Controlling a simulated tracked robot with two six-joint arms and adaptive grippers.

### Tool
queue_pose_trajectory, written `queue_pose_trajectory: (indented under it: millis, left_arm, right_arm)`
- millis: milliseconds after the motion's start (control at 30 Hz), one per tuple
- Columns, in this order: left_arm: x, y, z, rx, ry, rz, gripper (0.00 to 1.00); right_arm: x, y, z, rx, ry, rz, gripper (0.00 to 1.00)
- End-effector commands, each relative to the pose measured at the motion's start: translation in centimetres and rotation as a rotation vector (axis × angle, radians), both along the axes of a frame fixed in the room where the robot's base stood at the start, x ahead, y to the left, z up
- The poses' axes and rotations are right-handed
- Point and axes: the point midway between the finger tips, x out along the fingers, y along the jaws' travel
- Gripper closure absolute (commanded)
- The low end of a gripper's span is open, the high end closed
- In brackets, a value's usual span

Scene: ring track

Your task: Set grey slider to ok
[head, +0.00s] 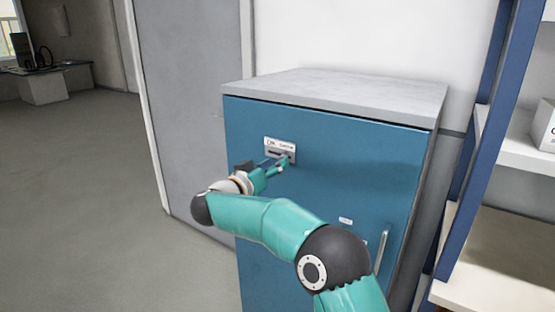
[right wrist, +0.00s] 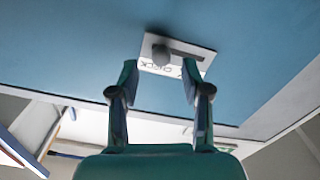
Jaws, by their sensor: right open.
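The grey slider (right wrist: 160,53) is a round knob on a slot in a small white plate (head: 271,143) on the upper front of a blue cabinet (head: 330,165). In the right wrist view, which is turned over, the knob sits at the left end of the slot, beside lettering that seems to read "check". That is the right end in the head view, where "OK" seems to be printed at the left. My right gripper (head: 284,163) is open in front of the plate. Its fingers (right wrist: 160,78) point at the plate, with the knob in line with the gap between them; contact cannot be told.
The cabinet has a grey top (head: 340,92) and a vertical handle (head: 382,252) lower right. A blue-framed shelf (head: 470,170) stands at the right. A grey door (head: 195,100) is at the left, with open floor (head: 90,190) before it.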

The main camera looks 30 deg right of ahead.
Motion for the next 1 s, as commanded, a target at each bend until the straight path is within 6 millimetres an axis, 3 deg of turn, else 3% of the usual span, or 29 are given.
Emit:
queue_pose_trajectory:
  millis: [233, 600, 900, 1000]
  left_arm:
    - [0.0, 0.0, 0.6, 0.000, 0.000, 0.000, 1.00]
    - [0.0, 0.0, 0.6, 0.000, 0.000, 0.000, 1.00]
    - [0.0, 0.0, 0.6, 0.000, 0.000, 0.000, 1.00]
    - [0.0, 0.0, 0.6, 0.000, 0.000, 0.000, 1.00]
  right_arm:
    - [1.1, -2.8, 0.0, 0.000, 0.001, -0.001, 0.52]
    - [1.4, -3.1, 0.0, -0.001, 0.001, 0.001, 0.52]
    - [1.4, -3.1, 0.0, 0.000, 0.001, 0.001, 1.00]
    - [1.3, -3.1, 0.0, 0.000, 0.001, 0.001, 1.00]
